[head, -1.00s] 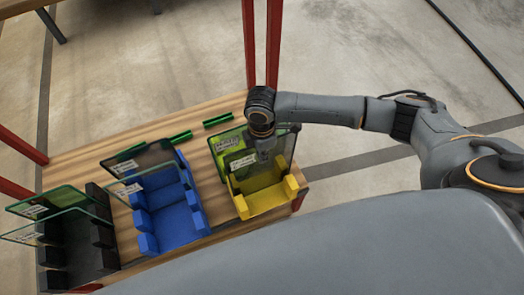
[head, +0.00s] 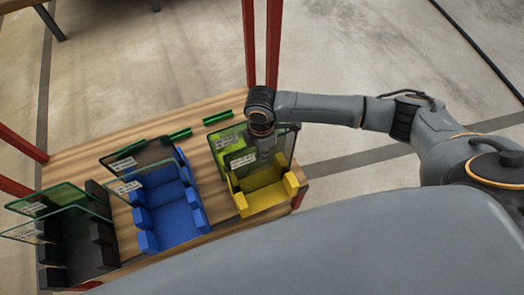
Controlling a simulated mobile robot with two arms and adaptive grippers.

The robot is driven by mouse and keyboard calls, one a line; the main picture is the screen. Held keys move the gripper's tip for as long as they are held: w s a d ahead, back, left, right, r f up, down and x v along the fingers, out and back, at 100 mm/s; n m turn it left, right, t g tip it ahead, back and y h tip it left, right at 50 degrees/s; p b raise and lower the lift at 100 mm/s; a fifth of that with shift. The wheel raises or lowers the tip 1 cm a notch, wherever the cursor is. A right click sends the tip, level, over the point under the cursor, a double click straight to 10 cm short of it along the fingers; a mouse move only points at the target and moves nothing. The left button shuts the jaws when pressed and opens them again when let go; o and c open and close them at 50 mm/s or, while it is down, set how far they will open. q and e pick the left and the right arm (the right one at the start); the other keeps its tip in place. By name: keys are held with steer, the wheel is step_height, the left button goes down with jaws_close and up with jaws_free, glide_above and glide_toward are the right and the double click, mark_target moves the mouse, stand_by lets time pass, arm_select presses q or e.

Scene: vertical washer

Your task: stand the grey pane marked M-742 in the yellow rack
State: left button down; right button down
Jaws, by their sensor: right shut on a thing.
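My right gripper (head: 266,153) comes down from above at the yellow rack (head: 262,198). It is shut on the upper part of a dark grey pane (head: 287,140). The pane stands nearly upright in or just above the back of the yellow rack; whether its lower edge is seated cannot be told. A greenish pane (head: 222,137) shows behind or through it, and two white labels are visible there, too small to read. The gripper's fingertips are partly hidden by its own wrist. My left gripper is not in view.
A blue rack (head: 172,221) with panes and a black rack (head: 80,252) with green-edged panes stand to the left on the wooden table (head: 85,160). Several green bars (head: 218,118) lie along the back. Red posts (head: 273,45) rise behind the table.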

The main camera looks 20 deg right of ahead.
steer(key=shift+w+f, duration=0.1)
steer(key=shift+f, duration=0.25)
stand_by(0.3)
steer(key=c, duration=1.4)
jaws_free()
steer(key=shift+c, duration=0.2)
step_height(320, 180, up, 12)
step_height(320, 180, up, 10)
steer(key=p, duration=1.2)
